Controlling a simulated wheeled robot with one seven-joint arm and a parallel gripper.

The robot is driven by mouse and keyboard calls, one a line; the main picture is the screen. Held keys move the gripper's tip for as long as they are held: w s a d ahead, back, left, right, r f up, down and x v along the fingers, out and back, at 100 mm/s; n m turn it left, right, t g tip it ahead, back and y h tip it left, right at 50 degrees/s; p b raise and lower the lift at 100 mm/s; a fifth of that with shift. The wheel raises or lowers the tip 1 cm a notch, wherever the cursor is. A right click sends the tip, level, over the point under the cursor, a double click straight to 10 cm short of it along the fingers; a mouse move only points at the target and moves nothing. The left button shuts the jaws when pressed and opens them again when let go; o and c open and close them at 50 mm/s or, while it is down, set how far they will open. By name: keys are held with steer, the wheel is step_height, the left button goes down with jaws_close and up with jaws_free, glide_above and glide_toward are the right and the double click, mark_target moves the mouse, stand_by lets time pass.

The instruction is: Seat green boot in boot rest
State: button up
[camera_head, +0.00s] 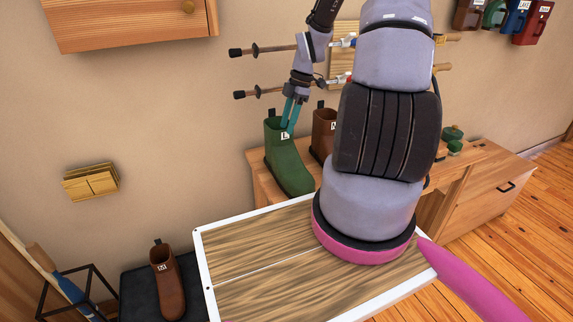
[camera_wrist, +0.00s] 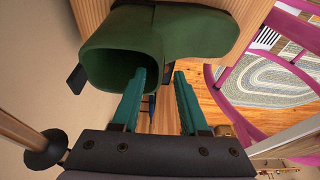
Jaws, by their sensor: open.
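The green boot (camera_head: 287,165) stands upright on a wooden bench, with a white letter tag near its top. My gripper (camera_head: 289,121) is at the boot's upper opening from above. In the wrist view the green boot (camera_wrist: 190,32) shows its open top towards the camera. My gripper (camera_wrist: 159,76) has its two teal fingers apart. The left finger overlaps the boot's opening, and the right one is just beyond the rim's right side. I cannot tell whether either finger touches the boot. I cannot clearly make out which thing is the boot rest.
A brown boot (camera_head: 323,133) stands beside the green one, partly hidden by my arm. Another brown boot (camera_head: 168,281) stands on a dark mat (camera_head: 135,292) at lower left. Poles (camera_head: 262,93) stick out along the wall behind my gripper. A wooden cabinet (camera_head: 130,22) hangs at upper left.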

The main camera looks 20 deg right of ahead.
mark_target(288, 153)
steer(key=shift+x, duration=1.55)
jaws_close()
